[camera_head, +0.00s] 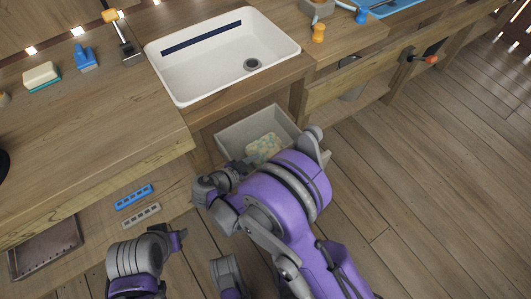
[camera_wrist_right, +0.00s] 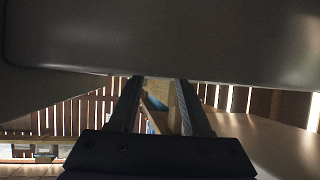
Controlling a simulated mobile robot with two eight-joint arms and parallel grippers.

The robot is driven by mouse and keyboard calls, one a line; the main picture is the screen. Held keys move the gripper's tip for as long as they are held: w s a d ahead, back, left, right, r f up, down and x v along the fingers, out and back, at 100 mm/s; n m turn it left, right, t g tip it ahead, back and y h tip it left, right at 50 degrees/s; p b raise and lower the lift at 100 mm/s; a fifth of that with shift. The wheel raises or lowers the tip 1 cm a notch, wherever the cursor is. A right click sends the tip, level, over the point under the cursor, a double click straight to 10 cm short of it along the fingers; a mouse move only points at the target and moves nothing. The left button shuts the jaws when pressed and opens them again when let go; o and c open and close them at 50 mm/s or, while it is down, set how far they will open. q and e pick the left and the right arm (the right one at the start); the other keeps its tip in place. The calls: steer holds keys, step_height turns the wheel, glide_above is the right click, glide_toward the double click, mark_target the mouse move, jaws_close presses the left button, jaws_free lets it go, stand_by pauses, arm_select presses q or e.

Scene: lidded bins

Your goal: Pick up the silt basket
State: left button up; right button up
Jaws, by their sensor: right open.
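A grey open box (camera_head: 228,138) sits below the sink, and a pale speckled piece lies inside it. I cannot tell whether this box is the silt basket. My purple right arm covers the box's near side in the head view. My right gripper (camera_wrist_right: 160,92) shows two fingers spread apart with nothing held between them in the right wrist view. Its jaws are hard to make out in the head view. Grey and purple links of my left arm show at the lower left, without clear jaws.
A white sink (camera_head: 215,60) is set in the wooden bench (camera_head: 85,140). A sponge (camera_head: 41,76) and a blue item (camera_head: 86,57) lie on the bench. Blue and grey slotted bars (camera_head: 134,197) lie below it. A broad grey surface fills the top of the right wrist view.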

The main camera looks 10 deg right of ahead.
mark_target(266, 152)
steer(key=x, duration=0.2)
steer(key=b+x, duration=0.1)
steer(key=x, duration=0.3)
steer(key=shift+s+d+b, duration=0.15)
steer(key=shift+s+b, duration=0.15)
steer(key=shift+b, duration=0.05)
jaws_close()
stand_by(1.1)
